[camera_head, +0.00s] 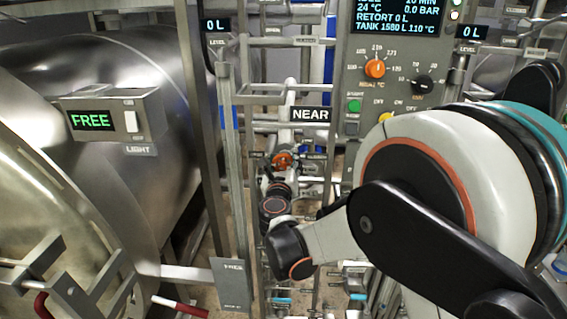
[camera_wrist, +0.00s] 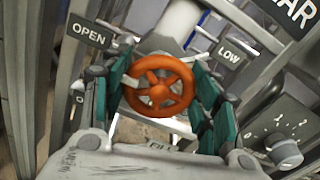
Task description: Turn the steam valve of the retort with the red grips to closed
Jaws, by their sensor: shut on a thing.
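A retort (camera_head: 160,190) stands at left; red grips (camera_head: 180,307) show at the bottom left.
A grey control panel (camera_head: 352,85) with a screen, an orange knob (camera_head: 375,68) and a black knob (camera_head: 422,85) stands behind my arm. A FREE display box (camera_head: 110,120) is on the retort. Pipes and upright posts crowd the wheel closely; a knob (camera_wrist: 285,150) is at its right.

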